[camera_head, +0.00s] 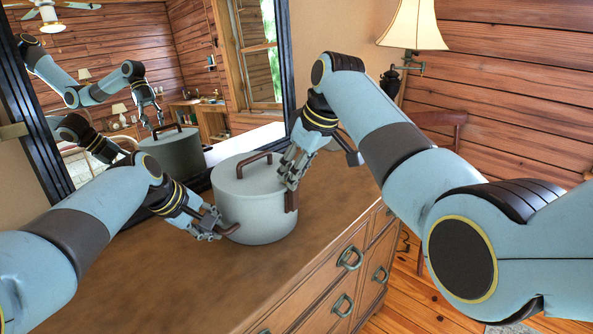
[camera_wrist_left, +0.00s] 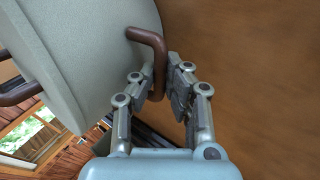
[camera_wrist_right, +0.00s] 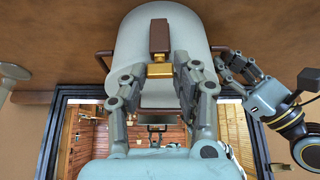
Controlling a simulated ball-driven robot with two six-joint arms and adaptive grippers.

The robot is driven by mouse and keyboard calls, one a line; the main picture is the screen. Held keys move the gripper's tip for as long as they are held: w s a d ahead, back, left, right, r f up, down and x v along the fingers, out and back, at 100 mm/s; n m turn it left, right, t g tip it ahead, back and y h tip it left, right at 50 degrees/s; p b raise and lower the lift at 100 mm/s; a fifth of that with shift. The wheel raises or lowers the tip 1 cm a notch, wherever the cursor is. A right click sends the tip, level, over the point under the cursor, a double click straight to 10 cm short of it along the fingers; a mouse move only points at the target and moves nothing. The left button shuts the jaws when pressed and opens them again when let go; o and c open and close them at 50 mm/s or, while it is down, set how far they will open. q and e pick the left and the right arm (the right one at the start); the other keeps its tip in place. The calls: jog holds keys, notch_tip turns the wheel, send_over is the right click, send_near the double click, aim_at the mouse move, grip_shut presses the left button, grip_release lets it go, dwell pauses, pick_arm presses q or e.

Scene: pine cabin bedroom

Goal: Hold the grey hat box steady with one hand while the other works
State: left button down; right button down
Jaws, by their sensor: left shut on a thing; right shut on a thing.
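The grey hat box (camera_head: 258,212) stands upright on the wooden dresser top, its lid on, with a brown handle (camera_head: 254,164) on top. My left gripper (camera_head: 213,228) is shut on the brown side handle (camera_head: 229,230) at its left. The left wrist view shows this handle (camera_wrist_left: 157,52) between the fingers. The fingers cover part of the clasp. In the right wrist view the grey box (camera_wrist_right: 128,42) fills the upper middle.
A dark-framed mirror (camera_head: 178,75) leans close behind the box and reflects it and my arms. The dresser top (camera_head: 150,275) is clear in front and to the left. Its drawers (camera_head: 340,285) face right. A lamp (camera_head: 413,25) and a chair (camera_head: 445,122) are at the right.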

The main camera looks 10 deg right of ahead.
dwell(0.3)
jog(key=c, duration=1)
grip_release()
jog(key=v, duration=1.2)
pick_arm(q)
jog(key=c, duration=1.4)
grip_release()
jog(key=shift+o, duration=0.2)
jog(key=shift+r, duration=0.1)
